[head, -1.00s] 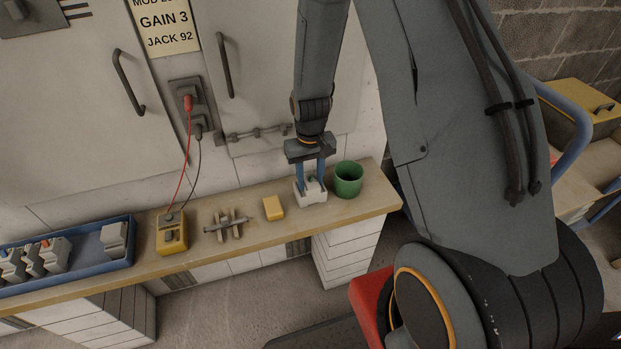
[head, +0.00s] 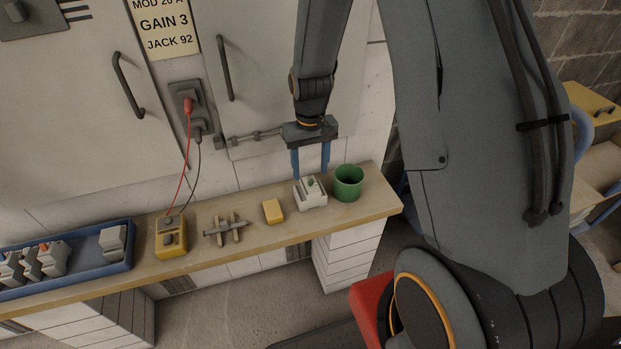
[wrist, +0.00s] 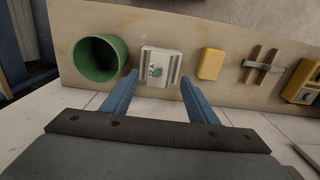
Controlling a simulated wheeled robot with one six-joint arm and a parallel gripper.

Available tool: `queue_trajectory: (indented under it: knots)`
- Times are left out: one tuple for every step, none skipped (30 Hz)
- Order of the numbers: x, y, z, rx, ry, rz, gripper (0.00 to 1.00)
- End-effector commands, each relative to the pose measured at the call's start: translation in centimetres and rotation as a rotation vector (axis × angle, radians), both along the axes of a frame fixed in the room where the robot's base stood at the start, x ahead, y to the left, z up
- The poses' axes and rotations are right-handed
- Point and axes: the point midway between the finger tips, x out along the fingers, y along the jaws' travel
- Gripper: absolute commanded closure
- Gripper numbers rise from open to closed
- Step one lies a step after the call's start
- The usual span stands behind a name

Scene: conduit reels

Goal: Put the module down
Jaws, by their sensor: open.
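A green cup (head: 348,183) stands close to the module's right. Cabinet doors stand behind.

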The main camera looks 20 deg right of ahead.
Motion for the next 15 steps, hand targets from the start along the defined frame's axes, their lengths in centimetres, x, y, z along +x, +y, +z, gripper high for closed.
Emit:
queue_trajectory:
  knots:
    - [0.1, 0.0, 1.1, 0.000, -0.004, 0.000, 0.46]
    - [0.1, 0.0, 1.6, 0.000, -0.004, 0.000, 0.46]
    - [0.1, 0.0, 2.3, 0.000, -0.003, 0.000, 0.46]
    - [0.1, 0.0, 2.8, 0.000, -0.004, 0.000, 0.46]
    - [0.1, 0.0, 3.3, 0.000, -0.003, 0.000, 0.46]
    - [0.0, 0.0, 3.8, 0.000, -0.002, 0.000, 0.46]
    - [0.1, 0.0, 4.2, 0.000, -0.003, 0.000, 0.46]
    - [0.1, 0.0, 4.6, 0.000, -0.002, 0.000, 0.46]
    - [0.0, 0.0, 4.9, 0.000, -0.001, 0.000, 0.46]
    - [0.0, 0.0, 5.2, 0.000, -0.001, 0.000, 0.46]
    - [0.0, 0.0, 5.4, 0.000, -0.001, 0.000, 0.46]
    - [0.0, 0.0, 5.6, 0.000, -0.001, 0.000, 0.46]
    - [-0.1, 0.0, 5.8, 0.000, -0.001, 0.000, 0.46]
    - [-0.2, 0.0, 6.0, 0.000, 0.000, -0.001, 0.46]
    - [-0.5, 0.0, 6.5, 0.000, -0.001, -0.001, 0.46]
